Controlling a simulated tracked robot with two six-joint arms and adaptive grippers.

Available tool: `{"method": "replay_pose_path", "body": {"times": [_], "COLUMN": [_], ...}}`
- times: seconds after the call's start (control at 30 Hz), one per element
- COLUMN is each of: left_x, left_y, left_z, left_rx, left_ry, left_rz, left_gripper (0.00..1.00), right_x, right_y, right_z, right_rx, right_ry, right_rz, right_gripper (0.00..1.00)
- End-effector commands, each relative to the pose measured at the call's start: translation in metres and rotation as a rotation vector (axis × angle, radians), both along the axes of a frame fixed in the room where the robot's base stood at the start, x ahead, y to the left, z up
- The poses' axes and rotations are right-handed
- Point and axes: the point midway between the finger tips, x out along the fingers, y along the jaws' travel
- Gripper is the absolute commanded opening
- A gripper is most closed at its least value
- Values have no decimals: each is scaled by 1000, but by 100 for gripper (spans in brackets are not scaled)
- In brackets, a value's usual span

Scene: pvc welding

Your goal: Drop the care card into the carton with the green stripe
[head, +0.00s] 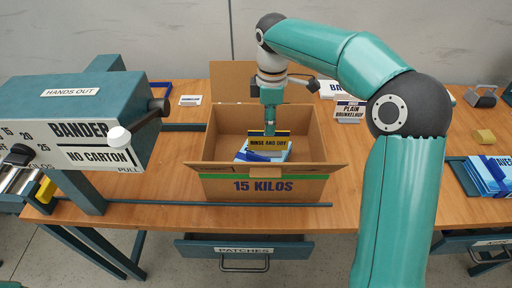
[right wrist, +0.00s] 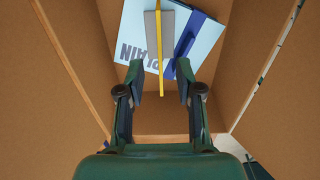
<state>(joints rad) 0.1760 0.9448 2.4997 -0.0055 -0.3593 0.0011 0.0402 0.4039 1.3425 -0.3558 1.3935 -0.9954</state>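The care card (head: 268,143), yellow and black and reading "RINSE AND DRY", is inside the open carton (head: 222,187) marked "15 KILOS", which has a green stripe across its front. My right gripper (head: 270,131) points down into the carton just above the card. In the right wrist view my right gripper (right wrist: 160,82) has its fingers apart, with clear gaps on both sides of the card's thin yellow edge (right wrist: 160,60). The card looks upright over a light blue packet (right wrist: 138,30) marked "PLAIN" with a dark blue band. Whether the card touches the packet is unclear. My left gripper is out of view.
The bander machine (head: 85,125) stands at the left with its lever. The carton's flaps are open. Behind are "PLAIN BRUNKELAUF" cards (head: 350,110) and a small white sign (head: 190,100).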

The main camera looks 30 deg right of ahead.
Motion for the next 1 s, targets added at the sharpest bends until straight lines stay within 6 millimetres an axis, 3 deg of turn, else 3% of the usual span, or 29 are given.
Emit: {"method": "replay_pose_path", "body": {"times": [0.3,0.5,0.7,1.0], "left_x": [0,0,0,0], "left_y": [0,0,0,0], "left_z": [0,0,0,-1], "left_rx": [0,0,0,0], "left_ry": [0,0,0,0], "left_rz": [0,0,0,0], "left_gripper": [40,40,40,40], "right_x": [2,1,0,0], "right_y": [0,0,0,0], "right_z": [62,91,104,106], "right_rx": [0,0,1,1], "right_ry": [-5,-1,-1,-1], "right_rz": [1,1,1,1], "right_gripper": [35,35,35,35]}}
